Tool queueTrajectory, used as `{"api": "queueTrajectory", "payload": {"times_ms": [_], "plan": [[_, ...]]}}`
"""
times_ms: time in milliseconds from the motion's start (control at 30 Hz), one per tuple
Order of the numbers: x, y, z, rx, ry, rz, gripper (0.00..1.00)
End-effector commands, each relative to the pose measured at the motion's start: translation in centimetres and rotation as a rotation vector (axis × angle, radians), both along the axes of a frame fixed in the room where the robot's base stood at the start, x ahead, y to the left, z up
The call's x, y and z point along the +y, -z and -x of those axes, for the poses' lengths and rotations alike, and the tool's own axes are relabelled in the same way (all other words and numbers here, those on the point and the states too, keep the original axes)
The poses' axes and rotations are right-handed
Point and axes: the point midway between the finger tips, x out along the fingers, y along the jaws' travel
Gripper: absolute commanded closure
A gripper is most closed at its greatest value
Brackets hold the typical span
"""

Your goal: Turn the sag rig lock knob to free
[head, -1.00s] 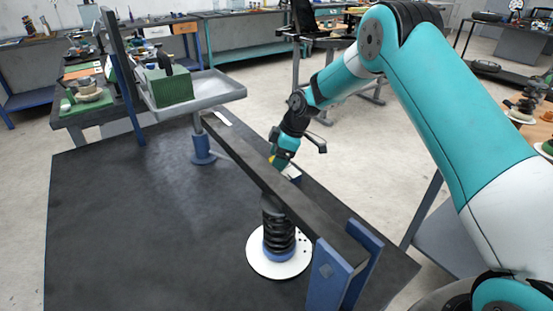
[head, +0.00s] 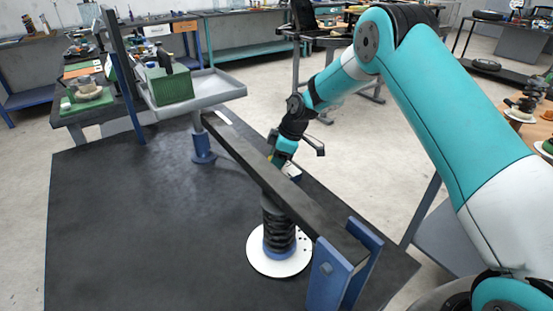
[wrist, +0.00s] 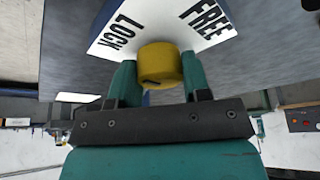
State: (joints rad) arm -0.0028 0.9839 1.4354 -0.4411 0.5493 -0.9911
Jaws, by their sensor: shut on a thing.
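The yellow lock knob (wrist: 159,62) stands out from a white label plate (wrist: 190,30) in the wrist view. The plate reads LOCK at left and FREE at right. My gripper (wrist: 158,78) has its two teal fingers on either side of the knob, shut on it. A small dark mark shows at the knob's near edge; where the knob points cannot be told. In the head view my gripper (head: 276,158) is at the far side of the rig's dark beam (head: 255,165), which partly hides it.
A black coil spring (head: 279,222) stands on a white round plate (head: 264,265) under the beam. Blue uprights (head: 335,275) flank the beam's near end. A grey tray (head: 215,88) with a green block (head: 169,86) is at the back left. The dark tabletop at left is clear.

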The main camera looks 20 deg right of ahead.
Motion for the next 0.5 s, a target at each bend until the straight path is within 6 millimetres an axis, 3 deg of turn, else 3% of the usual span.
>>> {"api": "queueTrajectory", "payload": {"times_ms": [500], "plan": [[0.12,0.05,0.18,0.0,0.384,0.001,0.8]]}}
